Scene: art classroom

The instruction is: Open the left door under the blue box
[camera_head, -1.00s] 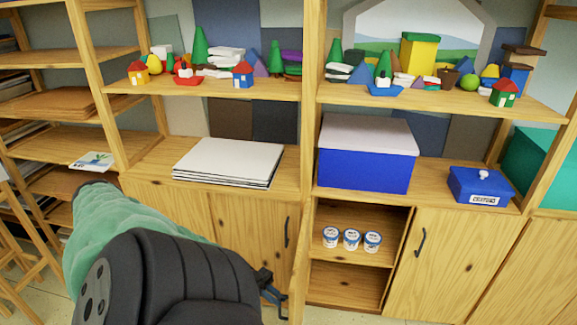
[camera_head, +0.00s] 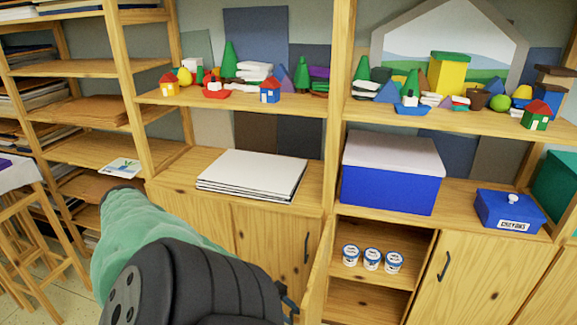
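The blue box (camera_head: 387,190) with a pale lid stands on the cabinet top right of centre. Below it is an open compartment. Its left door (camera_head: 318,268) stands swung far outward and is seen almost edge-on. The closed right door (camera_head: 462,275) has a dark handle. My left gripper (camera_head: 289,302) is low in the picture, just left of the open door's edge. It is mostly hidden behind my dark wrist, so I cannot tell whether it touches the door or how its fingers are set. My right gripper is out of view.
Three small white-and-blue tubs (camera_head: 372,259) stand on the compartment's inner shelf. A blue crayon box (camera_head: 508,209) sits on the cabinet top at right. White boards (camera_head: 250,173) lie on the top at left, above another closed door (camera_head: 275,245). A stool (camera_head: 35,225) stands far left.

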